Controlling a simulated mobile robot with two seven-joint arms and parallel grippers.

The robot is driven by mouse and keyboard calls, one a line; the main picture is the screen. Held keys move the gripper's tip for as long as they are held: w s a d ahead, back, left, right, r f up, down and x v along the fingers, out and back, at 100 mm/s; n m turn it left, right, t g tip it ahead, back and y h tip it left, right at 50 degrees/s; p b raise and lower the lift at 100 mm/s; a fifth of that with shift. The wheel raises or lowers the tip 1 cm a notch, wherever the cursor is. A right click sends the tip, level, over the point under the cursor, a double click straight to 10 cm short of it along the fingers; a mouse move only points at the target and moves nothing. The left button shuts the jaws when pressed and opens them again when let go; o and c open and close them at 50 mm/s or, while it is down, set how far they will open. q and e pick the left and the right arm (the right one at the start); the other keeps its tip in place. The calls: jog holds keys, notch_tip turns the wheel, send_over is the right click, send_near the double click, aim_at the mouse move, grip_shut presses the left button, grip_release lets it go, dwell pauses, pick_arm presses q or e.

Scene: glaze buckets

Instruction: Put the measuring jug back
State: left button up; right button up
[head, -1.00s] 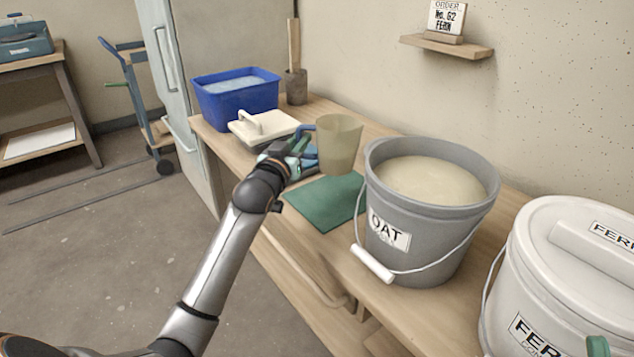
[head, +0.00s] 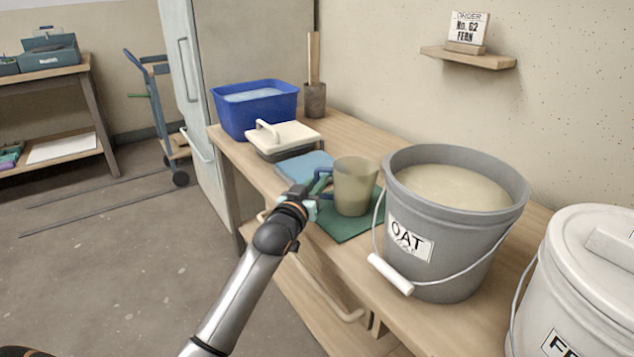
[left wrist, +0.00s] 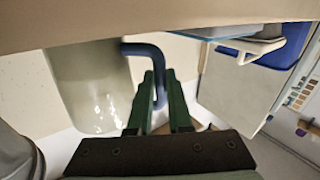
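The measuring jug (head: 355,187) is a translucent beige cup with a blue handle, upright over the green mat (head: 339,228). I cannot tell for certain whether its base touches the mat. My left gripper (head: 318,190) is at the handle, on the jug's left side. In the left wrist view, the green fingers (left wrist: 164,98) lie on both sides of the blue handle and look closed on it; the jug body (left wrist: 92,88) is to their left. My right gripper is out of view.
The grey OAT bucket (head: 448,225) stands close to the jug's right, its handle hanging in front. A white lidded bucket (head: 590,275) is at right. A blue cloth (head: 304,167), lidded tray (head: 283,137) and blue tub (head: 254,112) sit further back.

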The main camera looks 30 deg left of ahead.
pick_arm(q)
jog(key=o, duration=0.4)
jog(key=shift+o, duration=0.2)
jog(key=shift+s+r, duration=0.1)
jog(key=shift+r, duration=0.05)
jog(key=p+v, duration=0.3)
jog(key=v, duration=0.8)
jog(key=s+d+r+m+t+h, duration=0.2)
jog(key=s+d+r+m+h, duration=0.5)
jog(key=d, duration=0.5)
jog(key=s+d+r+m+t+h, duration=0.2)
jog(key=s+d+r+m+h, duration=0.6)
jog(key=s+d+h, duration=0.4)
jog(key=shift+s+r+m, duration=0.3)
jog(key=shift+s+r, duration=0.35)
jog(key=shift+s, duration=0.05)
